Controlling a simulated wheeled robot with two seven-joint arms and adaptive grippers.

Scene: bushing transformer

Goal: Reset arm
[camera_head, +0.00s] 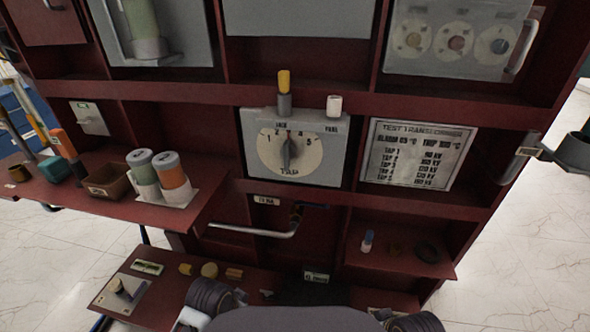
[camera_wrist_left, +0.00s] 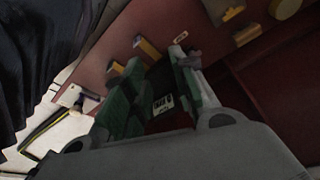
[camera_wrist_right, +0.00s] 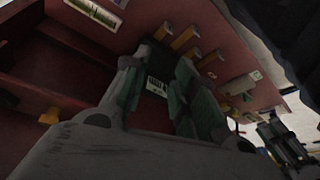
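The task names only my arms. In the left wrist view my left gripper (camera_wrist_left: 160,85) shows two green-padded fingers standing apart, with nothing between them. In the right wrist view my right gripper (camera_wrist_right: 158,80) also has its two green-padded fingers apart and empty. Both point toward the dark red cabinet, and a small barcode label shows beyond each pair of fingers. In the head view dark ribbed parts of my arms show at the bottom edge; I cannot make out the fingertips there.
The red cabinet holds a tap dial panel (camera_head: 325,150), a printed sign (camera_head: 417,155) and a bent metal pipe (camera_head: 255,232). A left shelf carries two cans (camera_head: 172,170) and a brown bin (camera_head: 108,182). A low shelf (camera_head: 165,310) holds small yellow parts (camera_head: 209,270). Pale floor lies on both sides.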

